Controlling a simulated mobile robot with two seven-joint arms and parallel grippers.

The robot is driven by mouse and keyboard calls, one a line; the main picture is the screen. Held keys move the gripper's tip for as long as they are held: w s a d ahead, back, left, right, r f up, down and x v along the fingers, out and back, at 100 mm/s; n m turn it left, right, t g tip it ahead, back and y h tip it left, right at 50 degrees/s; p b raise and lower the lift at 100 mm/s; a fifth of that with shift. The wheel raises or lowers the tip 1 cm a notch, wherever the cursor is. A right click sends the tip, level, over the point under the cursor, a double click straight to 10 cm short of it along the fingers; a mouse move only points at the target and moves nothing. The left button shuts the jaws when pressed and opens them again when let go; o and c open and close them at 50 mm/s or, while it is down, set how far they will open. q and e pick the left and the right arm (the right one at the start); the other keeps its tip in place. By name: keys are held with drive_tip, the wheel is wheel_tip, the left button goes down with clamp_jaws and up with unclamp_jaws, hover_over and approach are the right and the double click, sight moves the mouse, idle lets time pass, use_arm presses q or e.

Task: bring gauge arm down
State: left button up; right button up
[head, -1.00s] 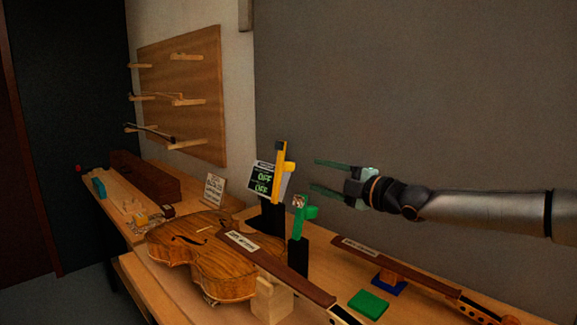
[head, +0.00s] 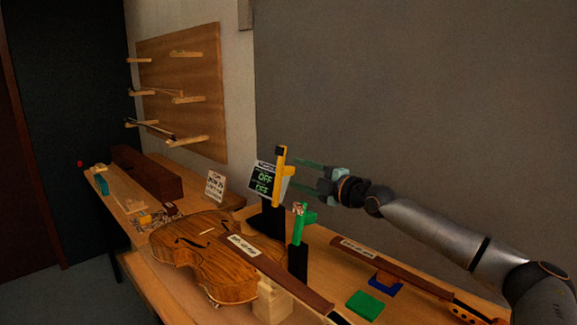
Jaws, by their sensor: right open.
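A yellow upright arm with a dark tip (head: 279,180) stands beside a small display (head: 263,180) that reads "OFF" on two lines. I take it to be the gauge arm; it points up. A green upright piece (head: 298,224) on a black post stands just in front. My right gripper (head: 293,173) is open, its two greenish fingers pointing left, one above the other. The fingertips are close to the right side of the yellow arm; I cannot tell if they touch it. My left gripper is not in view.
A violin (head: 205,262) lies on the bench below the display. Another neck (head: 400,268) lies at the right near a green block (head: 365,305) and a blue block (head: 384,284). A small sign (head: 215,185) and a peg board (head: 180,97) are at the left.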

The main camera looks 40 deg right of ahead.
sight(292, 172)
drive_tip(key=shift+w+a+p, duration=0.2)
drive_tip(key=shift+w+p, duration=0.1)
drive_tip(key=shift+w, duration=0.7)
drive_tip(key=shift+w+a+p, duration=0.15)
drive_tip(key=shift+w+p, duration=0.1)
drive_tip(key=shift+w, duration=0.75)
clamp_jaws()
